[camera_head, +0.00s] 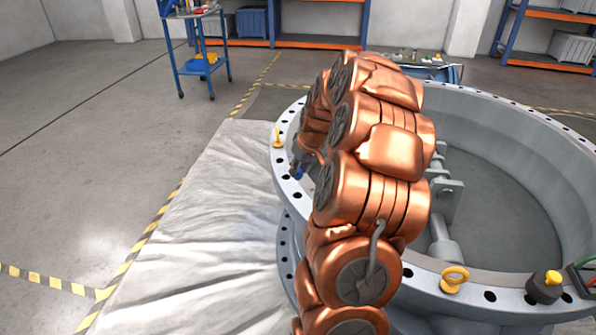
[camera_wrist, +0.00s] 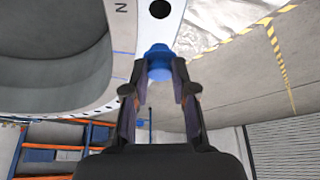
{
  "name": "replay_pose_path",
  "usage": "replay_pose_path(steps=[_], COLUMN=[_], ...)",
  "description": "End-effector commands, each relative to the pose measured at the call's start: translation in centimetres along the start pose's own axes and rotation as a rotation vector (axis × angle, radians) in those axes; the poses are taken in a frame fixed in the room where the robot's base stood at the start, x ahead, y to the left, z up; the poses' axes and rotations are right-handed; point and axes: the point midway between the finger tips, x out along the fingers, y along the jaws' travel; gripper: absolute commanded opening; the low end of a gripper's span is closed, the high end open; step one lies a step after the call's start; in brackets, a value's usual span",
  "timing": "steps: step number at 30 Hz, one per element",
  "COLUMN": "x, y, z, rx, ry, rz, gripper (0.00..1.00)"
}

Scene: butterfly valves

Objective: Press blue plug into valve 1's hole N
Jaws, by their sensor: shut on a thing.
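A blue plug (camera_wrist: 158,52) is held between the two fingertips of my gripper (camera_wrist: 158,72) in the wrist view. The plug is just below a dark round hole (camera_wrist: 160,9) in the pale flange of the valve. My arm hides most of the gripper there.
A black knob with a yellow top (camera_head: 545,288) sits at the front right. A blue trolley (camera_head: 200,55) stands behind. A pale sheet (camera_head: 215,205) covers the floor left of the valve.

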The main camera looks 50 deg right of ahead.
Motion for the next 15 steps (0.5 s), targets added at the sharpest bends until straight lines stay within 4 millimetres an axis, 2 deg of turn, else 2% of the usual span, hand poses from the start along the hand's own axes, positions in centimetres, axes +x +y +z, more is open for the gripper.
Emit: replay_pose_path(steps=[7, 15], x=[1.2, 3.6], y=[-0.1, -0.2], z=[0.6, 1.6], rx=[0.0, 0.0], ry=[-0.004, -0.005], rz=[-0.003, -0.003], gripper=[0.09, 0.09])
